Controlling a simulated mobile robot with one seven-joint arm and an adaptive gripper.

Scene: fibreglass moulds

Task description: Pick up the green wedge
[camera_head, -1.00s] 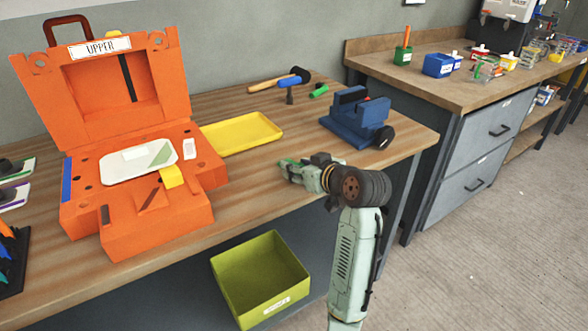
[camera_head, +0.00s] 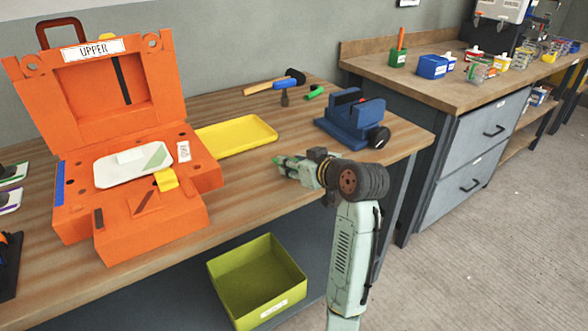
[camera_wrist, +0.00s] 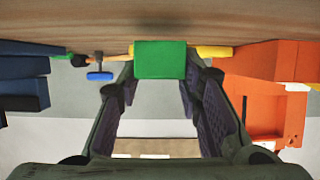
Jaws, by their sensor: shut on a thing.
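The green wedge (camera_wrist: 160,59) shows in the wrist view as a green block between the tips of my gripper (camera_wrist: 160,75). My gripper is shut on it, with the fingers spread to its width. In the head view my gripper (camera_head: 283,166) is over the front part of the wooden bench, right of the orange mould and in front of the yellow tray. A bit of green wedge (camera_head: 278,162) shows at its tip there. I cannot tell whether the wedge touches the bench.
The open orange mould (camera_head: 145,215), labelled UPPER, stands at left. The yellow tray (camera_head: 268,128) and a blue vise (camera_head: 350,120) lie behind my gripper. A hammer (camera_head: 275,82) and a small green item (camera_head: 315,92) lie farther back. A yellow-green bin (camera_head: 258,280) sits below the bench edge.

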